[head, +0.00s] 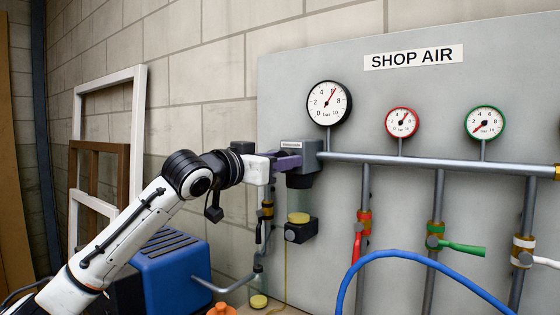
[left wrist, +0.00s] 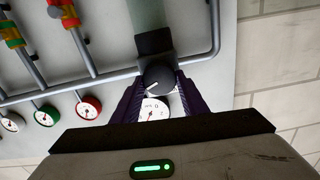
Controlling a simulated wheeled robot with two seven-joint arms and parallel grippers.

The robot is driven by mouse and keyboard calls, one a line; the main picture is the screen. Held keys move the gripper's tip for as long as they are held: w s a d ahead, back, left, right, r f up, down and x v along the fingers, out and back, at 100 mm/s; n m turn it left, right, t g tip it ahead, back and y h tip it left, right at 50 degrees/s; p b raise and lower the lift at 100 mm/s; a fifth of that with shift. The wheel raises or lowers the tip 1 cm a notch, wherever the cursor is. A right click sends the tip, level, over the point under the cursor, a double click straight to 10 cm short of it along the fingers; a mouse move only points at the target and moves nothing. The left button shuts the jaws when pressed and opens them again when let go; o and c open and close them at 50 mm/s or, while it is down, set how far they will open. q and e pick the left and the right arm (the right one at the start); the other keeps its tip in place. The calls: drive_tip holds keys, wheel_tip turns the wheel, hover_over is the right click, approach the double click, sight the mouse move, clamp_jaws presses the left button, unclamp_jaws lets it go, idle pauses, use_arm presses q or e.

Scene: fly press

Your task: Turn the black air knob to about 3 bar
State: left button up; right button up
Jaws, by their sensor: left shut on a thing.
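The black air knob (left wrist: 158,79) sits between the purple fingers of my left gripper (left wrist: 158,92) in the left wrist view, with a white mark on its face. My left gripper also shows in the head view (head: 288,162), shut on the knob at the grey regulator (head: 306,158); there the fingers mostly hide the knob. The large black-rimmed gauge (head: 328,103) stands above and right of the gripper, its red needle pointing up and slightly right, near 6. Part of this gauge shows between the fingers in the wrist view (left wrist: 152,109). My right gripper is not in view.
A red-rimmed gauge (head: 402,122) and a green-rimmed gauge (head: 485,122) stand along the grey pipe (head: 440,163). Red (head: 357,247) and green (head: 462,247) valve levers stick out below. A blue hose (head: 430,263) arches in front; a blue box (head: 168,270) stands under my arm.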

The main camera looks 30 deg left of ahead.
use_arm(q)
drive_tip(key=shift+a+f+n+p, duration=0.15)
drive_tip(key=shift+n+p, duration=0.5)
drive_tip(key=shift+n, duration=2.75)
drive_tip(key=shift+a+n+p, duration=0.1)
drive_tip(key=shift+n+p, duration=0.55)
drive_tip(key=shift+n, duration=2.75)
drive_tip(key=o, duration=1)
drive_tip(key=shift+o, duration=0.2)
